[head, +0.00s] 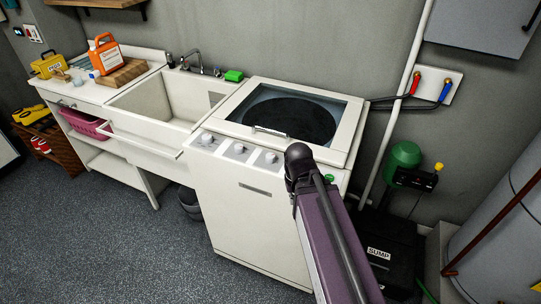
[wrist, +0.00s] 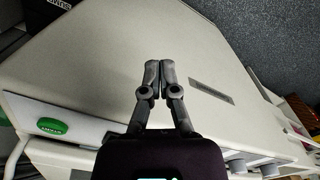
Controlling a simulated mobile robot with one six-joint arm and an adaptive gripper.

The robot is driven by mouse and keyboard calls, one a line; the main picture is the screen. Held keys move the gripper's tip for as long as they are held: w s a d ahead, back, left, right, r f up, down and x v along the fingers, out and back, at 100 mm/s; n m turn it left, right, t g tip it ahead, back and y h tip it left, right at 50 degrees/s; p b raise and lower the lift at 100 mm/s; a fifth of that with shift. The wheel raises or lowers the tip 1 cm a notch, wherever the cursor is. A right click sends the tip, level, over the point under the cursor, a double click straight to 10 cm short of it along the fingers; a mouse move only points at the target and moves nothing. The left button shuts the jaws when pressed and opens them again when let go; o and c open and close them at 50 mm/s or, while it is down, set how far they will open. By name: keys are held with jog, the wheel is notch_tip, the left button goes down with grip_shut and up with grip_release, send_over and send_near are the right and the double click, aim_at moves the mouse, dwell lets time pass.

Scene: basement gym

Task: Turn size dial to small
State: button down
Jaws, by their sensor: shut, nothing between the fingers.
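The white washer (head: 250,205) has three round dials on its sloped front strip: a left dial (head: 206,138), a middle dial (head: 239,148) and a right dial (head: 270,157). Their labels are too small to read, so I cannot tell which is the size dial. In the wrist view, dials (wrist: 236,165) show at the lower right, tilted. My gripper (wrist: 159,68) is shut and empty. Its fingers point over the washer's plain front panel, apart from the dials. In the head view my arm stands right of the dials, and the fingers cannot be made out.
A green button (head: 329,178) sits at the strip's right end. The lid (head: 343,128) with a dark round window is closed. A sink (head: 160,100) stands to the left. A black sump box (head: 385,250) and pipes stand to the right. Grey floor is free in front.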

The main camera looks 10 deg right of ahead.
aim_at(271, 155)
jog(key=c, duration=0.7)
grip_release()
jog(key=shift+w+r, duration=0.1)
jog(key=shift+r, duration=0.05)
jog(key=o, duration=0.3)
jog(key=shift+w+r+p, duration=0.25)
jog(key=shift+p, duration=0.15)
jog(key=shift+o, duration=0.9)
jog(key=w+a+r+m+p, duration=0.4)
jog(key=w+r+m+p, duration=0.8)
jog(key=w+r+p, duration=0.4)
jog(key=shift+w+a, duration=0.15)
jog(key=shift+w, duration=0.05)
jog(key=shift+w+a+r+m, duration=0.15)
jog(key=shift+w+r+m, duration=0.05)
jog(key=shift+w+m, duration=0.1)
jog(key=shift+f, duration=0.15)
notch_tip(271, 155, down, 14)
jog(key=b, duration=1.3)
jog(key=shift+r, duration=0.25)
jog(key=shift+s, duration=0.1)
jog(key=c, duration=1.2)
